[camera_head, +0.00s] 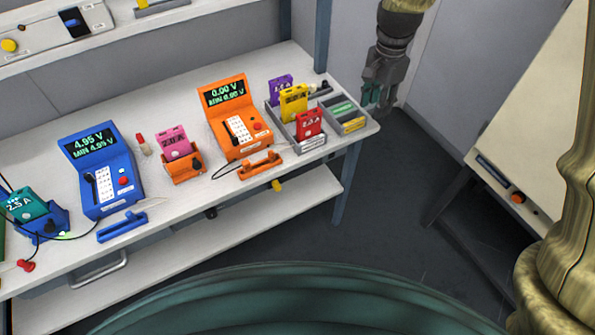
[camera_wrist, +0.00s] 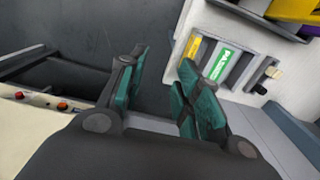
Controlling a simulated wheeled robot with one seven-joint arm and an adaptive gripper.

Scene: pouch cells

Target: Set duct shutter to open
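No part is clearly labelled as the duct shutter. A panel (camera_head: 45,35) at the upper left, on the raised shelf, has a dark slot with a blue handle and a yellow knob; I cannot tell if it is the shutter. A yellow-handled fixture (camera_head: 155,6) beside it is cut off by the top edge. My gripper (camera_head: 376,98) hangs beyond the table's right end, by the grey tray. In the wrist view my gripper (camera_wrist: 162,88) has its teal fingers apart, with only floor showing between them.
The white table (camera_head: 200,85) holds a blue meter (camera_head: 100,170), an orange meter (camera_head: 236,118), a pink cell (camera_head: 174,143) and a grey tray (camera_head: 352,126) near my gripper. A pale panel (camera_head: 530,110) with an orange knob (camera_head: 518,197) stands right. Floor between is clear.

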